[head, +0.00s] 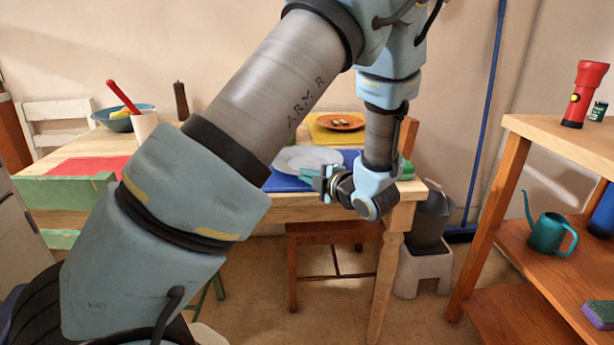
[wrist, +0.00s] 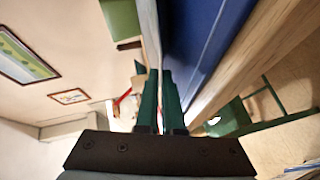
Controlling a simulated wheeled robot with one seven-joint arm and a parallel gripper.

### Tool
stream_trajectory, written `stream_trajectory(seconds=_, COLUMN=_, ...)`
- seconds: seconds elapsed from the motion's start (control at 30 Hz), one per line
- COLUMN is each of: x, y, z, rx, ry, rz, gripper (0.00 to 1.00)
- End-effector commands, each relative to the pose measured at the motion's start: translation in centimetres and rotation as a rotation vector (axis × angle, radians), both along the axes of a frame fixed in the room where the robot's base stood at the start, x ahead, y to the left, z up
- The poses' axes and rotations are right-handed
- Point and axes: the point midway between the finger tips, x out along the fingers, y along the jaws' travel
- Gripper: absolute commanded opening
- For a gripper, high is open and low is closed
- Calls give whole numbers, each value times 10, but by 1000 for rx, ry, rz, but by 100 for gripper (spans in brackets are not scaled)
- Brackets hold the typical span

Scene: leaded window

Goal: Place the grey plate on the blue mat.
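The grey plate (head: 303,157) shows in the head view over the blue mat (head: 283,183), nearly level. In the wrist view the plate appears edge-on as a pale strip (wrist: 149,32), beside the mat's blue surface (wrist: 205,45). My gripper (head: 314,174) is at the plate's near right rim. Its two green fingers (wrist: 160,100) are close together, with the thin rim running in between them; they look shut on it. A dark gap shows between plate and mat in the wrist view; I cannot tell whether they touch anywhere.
A yellow mat (head: 322,136) with an orange plate (head: 340,121) lies behind. A red mat (head: 85,167), white cup (head: 145,124) and blue bowl (head: 122,120) are on the table's left. A chair (head: 330,235) stands below the edge. A shelf (head: 560,130) stands right.

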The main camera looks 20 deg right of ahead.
Motion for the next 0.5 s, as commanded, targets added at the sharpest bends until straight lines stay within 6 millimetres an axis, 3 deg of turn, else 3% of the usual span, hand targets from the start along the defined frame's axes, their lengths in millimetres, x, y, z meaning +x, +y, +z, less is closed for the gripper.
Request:
stream_trajectory(seconds=0.3, x=0, y=0, z=-2, rx=-1, ry=-3, rz=1, gripper=0)
stream_trajectory(seconds=0.4, x=0, y=0, z=-2, rx=-1, ry=0, rz=0, gripper=15)
stream_trajectory(seconds=0.5, x=0, y=0, z=-2, rx=-1, ry=0, rz=0, gripper=18)
